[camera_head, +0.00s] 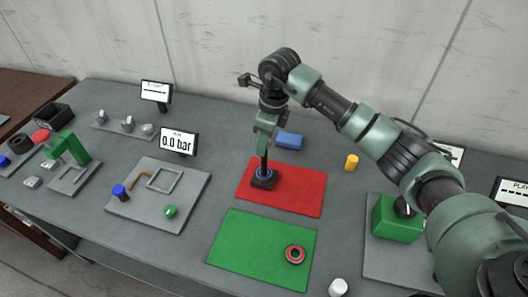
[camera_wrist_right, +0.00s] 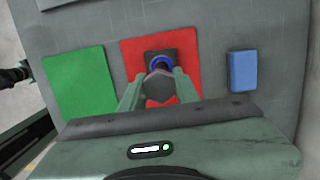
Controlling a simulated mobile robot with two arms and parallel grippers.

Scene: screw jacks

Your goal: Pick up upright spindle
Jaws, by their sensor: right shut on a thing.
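My right gripper (camera_head: 265,142) points down over the red mat (camera_head: 308,193). Its fingers are shut on the upright spindle (camera_head: 264,161), a dark rod. In the right wrist view the spindle's dark hexagonal head (camera_wrist_right: 160,88) sits between the two green fingers of the right gripper (camera_wrist_right: 160,92). Below it is a black block (camera_head: 259,183) with a blue ring (camera_head: 265,177) on the red mat. The spindle's lower end meets the ring; I cannot tell whether it sits inside or just above it. My left gripper is not seen in the head view.
A blue block (camera_head: 289,141) and yellow cylinder (camera_head: 352,162) are behind and right. A green block (camera_head: 394,222) stands on a grey plate at right. A grey plate with parts (camera_head: 150,215) lies left.

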